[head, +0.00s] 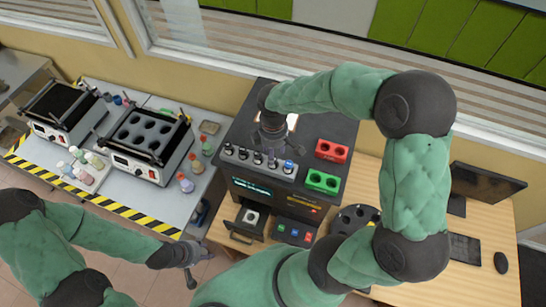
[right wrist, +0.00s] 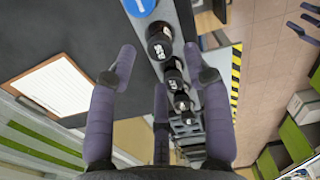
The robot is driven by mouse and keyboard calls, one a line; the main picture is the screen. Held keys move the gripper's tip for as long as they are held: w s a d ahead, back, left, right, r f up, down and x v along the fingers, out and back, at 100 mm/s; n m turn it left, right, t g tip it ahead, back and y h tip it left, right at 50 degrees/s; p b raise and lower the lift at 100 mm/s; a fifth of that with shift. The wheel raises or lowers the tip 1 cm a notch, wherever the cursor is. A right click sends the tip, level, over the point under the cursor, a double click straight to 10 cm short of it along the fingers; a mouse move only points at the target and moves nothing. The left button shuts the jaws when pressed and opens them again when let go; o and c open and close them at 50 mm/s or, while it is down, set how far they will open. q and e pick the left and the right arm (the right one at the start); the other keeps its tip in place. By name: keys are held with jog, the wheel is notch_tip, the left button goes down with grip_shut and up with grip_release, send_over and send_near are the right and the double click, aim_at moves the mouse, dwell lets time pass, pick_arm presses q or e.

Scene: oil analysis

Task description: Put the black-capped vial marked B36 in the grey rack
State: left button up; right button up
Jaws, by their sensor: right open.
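Several black-capped vials stand in a row along the front edge of the analyser. They show in the head view (head: 257,158) and in the right wrist view, where the largest black cap (right wrist: 159,42) bears white marks. I cannot tell for certain which cap reads B36. A blue-capped vial (head: 288,166) ends the row at the right. My right gripper (right wrist: 160,65) is open and empty, above the row, with a black cap between its fingers' outlines but apart from them. My left gripper (head: 190,268) is open and empty, low at the left. I cannot make out a separate grey rack.
A red rack (head: 332,151) and a green rack (head: 322,181) stand on the analyser, right of the vials. A drawer (head: 243,229) is pulled out below. A black holed disc (head: 355,218) lies on the wooden desk. Bottles and two instruments fill the left bench.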

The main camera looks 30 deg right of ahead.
notch_tip(320, 180, up, 7)
jog(key=shift+r+b, duration=0.15)
jog(key=shift+b, duration=0.2)
